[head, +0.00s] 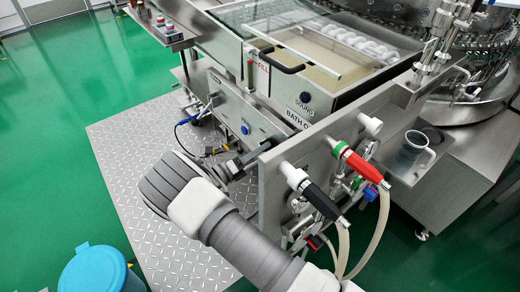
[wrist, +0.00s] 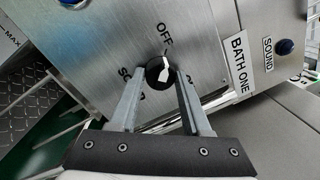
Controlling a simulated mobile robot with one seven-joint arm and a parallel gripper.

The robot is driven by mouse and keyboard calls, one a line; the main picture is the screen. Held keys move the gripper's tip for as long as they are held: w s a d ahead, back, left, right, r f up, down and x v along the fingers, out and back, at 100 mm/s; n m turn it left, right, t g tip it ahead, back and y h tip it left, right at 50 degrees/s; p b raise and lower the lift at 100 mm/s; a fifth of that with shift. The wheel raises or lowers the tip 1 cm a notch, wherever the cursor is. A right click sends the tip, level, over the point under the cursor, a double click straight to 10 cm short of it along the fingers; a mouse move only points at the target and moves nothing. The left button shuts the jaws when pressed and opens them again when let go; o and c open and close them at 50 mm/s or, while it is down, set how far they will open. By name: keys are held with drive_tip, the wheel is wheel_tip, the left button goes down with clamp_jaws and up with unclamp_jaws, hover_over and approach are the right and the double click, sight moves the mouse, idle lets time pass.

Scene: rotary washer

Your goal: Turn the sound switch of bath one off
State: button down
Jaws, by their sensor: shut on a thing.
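The sound switch (wrist: 155,78) is a round black knob with a white pointer on a brushed metal panel (wrist: 100,50). "OFF" is printed above it and a partly hidden label starting "SO" is on its left. The white pointer faces roughly up, toward the "OFF" side. My gripper (wrist: 159,75) has a finger on each side of the knob and is shut on it. A "BATH ONE" label (wrist: 238,60) is to the right. In the head view my gripper (head: 245,160) reaches the panel below the bath, and the knob cannot be made out there.
A blue button (wrist: 285,47) labelled "SOUND" is right of the bath label. In the head view, a plate with black (head: 318,199) and red (head: 366,168) handled hoses stands close right of my gripper. A grey jug (head: 411,152) is further right. A blue bin (head: 95,270) is at lower left.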

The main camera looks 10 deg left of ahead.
idle(0.4)
drive_tip(key=shift+c, duration=1.8)
unclamp_jaws()
drive_tip(key=v, duration=1.7)
drive_tip(key=shift+s, duration=0.25)
drive_tip(key=shift+a+r, duration=0.1)
drive_tip(key=shift+r, duration=0.05)
